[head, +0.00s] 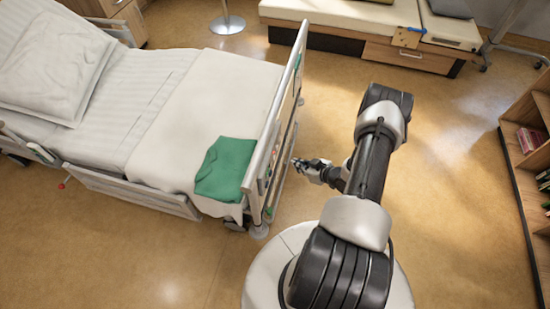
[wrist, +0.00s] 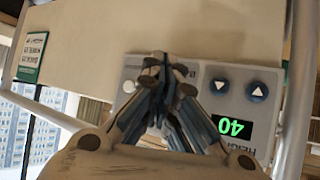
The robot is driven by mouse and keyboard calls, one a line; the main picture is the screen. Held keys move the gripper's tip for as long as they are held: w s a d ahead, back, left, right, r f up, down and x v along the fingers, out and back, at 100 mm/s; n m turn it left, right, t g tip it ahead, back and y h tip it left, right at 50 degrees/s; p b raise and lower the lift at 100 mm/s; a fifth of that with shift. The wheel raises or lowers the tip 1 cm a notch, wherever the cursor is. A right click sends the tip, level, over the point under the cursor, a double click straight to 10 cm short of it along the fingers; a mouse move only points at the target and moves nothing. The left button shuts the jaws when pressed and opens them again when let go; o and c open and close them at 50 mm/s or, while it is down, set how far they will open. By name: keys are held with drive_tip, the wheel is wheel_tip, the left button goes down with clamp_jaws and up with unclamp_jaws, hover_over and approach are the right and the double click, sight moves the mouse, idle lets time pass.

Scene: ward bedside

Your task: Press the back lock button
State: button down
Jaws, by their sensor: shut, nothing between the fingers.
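The bed's control panel (wrist: 243,107) is on the footboard and appears upside down in the wrist view. It has two dark round arrow buttons (wrist: 238,88) and a green display reading 40 (wrist: 231,126). A small pale round spot (wrist: 129,86) shows at its left end. My gripper (wrist: 160,72) is shut and empty, pointing at the panel and covering its left-middle part. I cannot make out which control is the back lock button; it may be behind my fingers. In the head view my gripper (head: 296,162) is beside the outer face of the footboard (head: 276,115).
A green folded cloth (head: 226,168) lies on the bed (head: 200,120) near the footboard. A green-and-white label (wrist: 32,54) is on the footboard. A bookshelf (head: 525,150) stands at the right and a bench (head: 345,20) at the back. The floor between is clear.

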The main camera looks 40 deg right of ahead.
drive_tip(key=s+d+r, duration=0.2)
drive_tip(key=s+d, duration=0.3)
drive_tip(key=s, duration=0.1)
idle(0.6)
drive_tip(key=shift+d, duration=0.1)
